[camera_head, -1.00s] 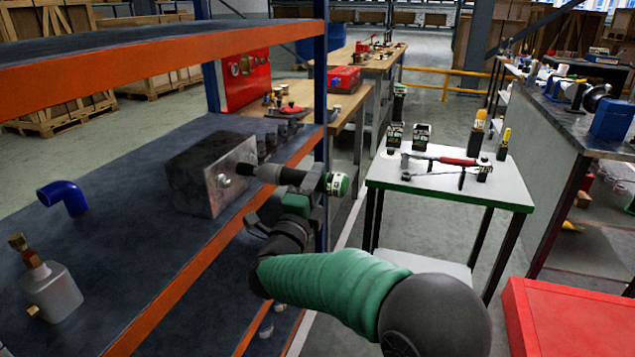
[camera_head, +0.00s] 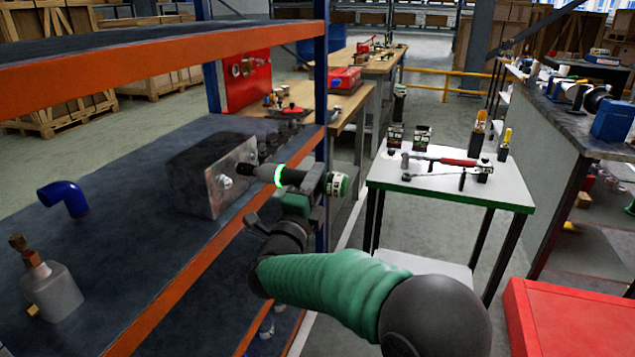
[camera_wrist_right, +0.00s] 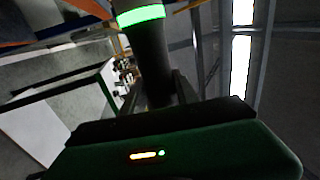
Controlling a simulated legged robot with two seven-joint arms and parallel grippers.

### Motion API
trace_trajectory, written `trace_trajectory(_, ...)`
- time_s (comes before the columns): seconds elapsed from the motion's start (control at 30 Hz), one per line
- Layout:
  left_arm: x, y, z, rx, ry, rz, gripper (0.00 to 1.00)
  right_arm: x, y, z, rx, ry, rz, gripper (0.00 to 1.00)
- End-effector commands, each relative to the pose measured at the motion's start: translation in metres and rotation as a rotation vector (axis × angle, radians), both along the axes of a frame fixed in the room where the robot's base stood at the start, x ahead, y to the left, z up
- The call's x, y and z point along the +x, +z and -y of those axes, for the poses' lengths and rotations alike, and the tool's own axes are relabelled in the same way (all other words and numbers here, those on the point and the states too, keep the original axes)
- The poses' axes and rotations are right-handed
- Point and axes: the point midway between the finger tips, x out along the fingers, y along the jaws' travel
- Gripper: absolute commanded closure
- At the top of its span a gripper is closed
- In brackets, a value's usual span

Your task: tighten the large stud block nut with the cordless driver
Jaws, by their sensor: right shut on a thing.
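The stud block (camera_head: 212,178) is a dark block with a bare metal front face, standing on the dark shelf. Its large nut (camera_head: 225,182) shows on that face. My right gripper (camera_head: 303,192) is shut on the cordless driver (camera_head: 336,185), held roughly level with its dark nose toward the block. The nose end is just right of and slightly above the nut; I cannot tell whether they touch. A ring on the driver glows green; it also shows in the wrist view (camera_wrist_right: 141,15). My left gripper is not in view.
The shelf has an orange front edge (camera_head: 185,292) and a blue upright (camera_head: 321,90). A blue elbow pipe (camera_head: 66,198) and a grey bottle (camera_head: 52,291) stand at left. A white table (camera_head: 440,186) with tools stands at right, a red box (camera_head: 565,320) lower right.

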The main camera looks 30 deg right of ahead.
Motion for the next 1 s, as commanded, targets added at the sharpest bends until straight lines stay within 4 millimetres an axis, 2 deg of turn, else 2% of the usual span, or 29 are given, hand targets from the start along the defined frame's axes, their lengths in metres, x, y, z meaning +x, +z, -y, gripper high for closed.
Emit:
trace_trajectory(0.7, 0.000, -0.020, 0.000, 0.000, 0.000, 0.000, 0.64, -0.040, 0.002, 0.033, -0.002, 0.001, 0.005, 1.00)
trace_trajectory(1.0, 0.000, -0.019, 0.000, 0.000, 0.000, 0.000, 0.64, -0.042, 0.002, 0.035, -0.001, 0.001, 0.005, 1.00)
